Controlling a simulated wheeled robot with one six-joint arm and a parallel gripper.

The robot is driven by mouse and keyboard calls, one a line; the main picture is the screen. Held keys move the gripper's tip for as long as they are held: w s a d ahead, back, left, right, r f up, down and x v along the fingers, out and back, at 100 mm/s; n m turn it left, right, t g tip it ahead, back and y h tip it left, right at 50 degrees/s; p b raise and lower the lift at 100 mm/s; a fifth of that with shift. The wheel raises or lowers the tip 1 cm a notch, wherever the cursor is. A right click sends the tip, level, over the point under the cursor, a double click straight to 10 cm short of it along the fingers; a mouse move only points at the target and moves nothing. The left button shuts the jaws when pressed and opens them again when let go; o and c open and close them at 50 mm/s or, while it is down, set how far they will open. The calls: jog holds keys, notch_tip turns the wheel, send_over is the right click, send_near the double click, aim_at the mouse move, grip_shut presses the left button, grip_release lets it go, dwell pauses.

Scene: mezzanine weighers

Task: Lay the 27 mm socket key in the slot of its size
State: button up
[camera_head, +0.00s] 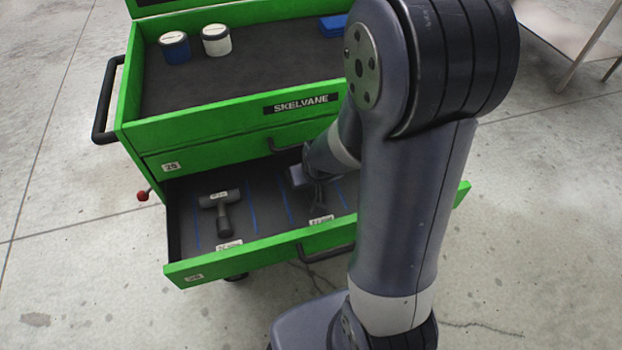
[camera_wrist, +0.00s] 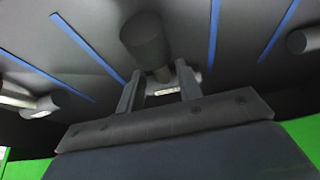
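The open drawer (camera_head: 275,232) holds slots parted by blue lines. A dark grey T-shaped socket key (camera_head: 223,215) lies in the left part with a small label on its crossbar. My gripper (camera_head: 318,193) is down in the drawer's middle part, partly hidden by my arm. In the wrist view my gripper (camera_wrist: 160,82) has its fingers apart, on either side of the thin stem of another dark key (camera_wrist: 145,42). I see gaps beside the stem. I cannot read which key is 27 mm. White slot labels lie near the drawer front (camera_head: 229,245), (camera_head: 320,219).
The green cabinet (camera_head: 150,125) has a top tray with two lidded jars (camera_head: 175,48), (camera_head: 216,40) and a blue box (camera_head: 333,25). A closed drawer sits above the open one.

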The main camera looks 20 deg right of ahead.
jog(key=shift+o, duration=0.3)
jog(key=shift+r, duration=0.1)
notch_tip(320, 180, up, 2)
jog(key=shift+s+p, duration=0.1)
jog(key=shift+p, duration=0.7)
jog(key=p+v, duration=0.2)
jog(key=v, duration=0.9)
jog(key=shift+s, duration=0.2)
jog(key=shift+c, duration=0.5)
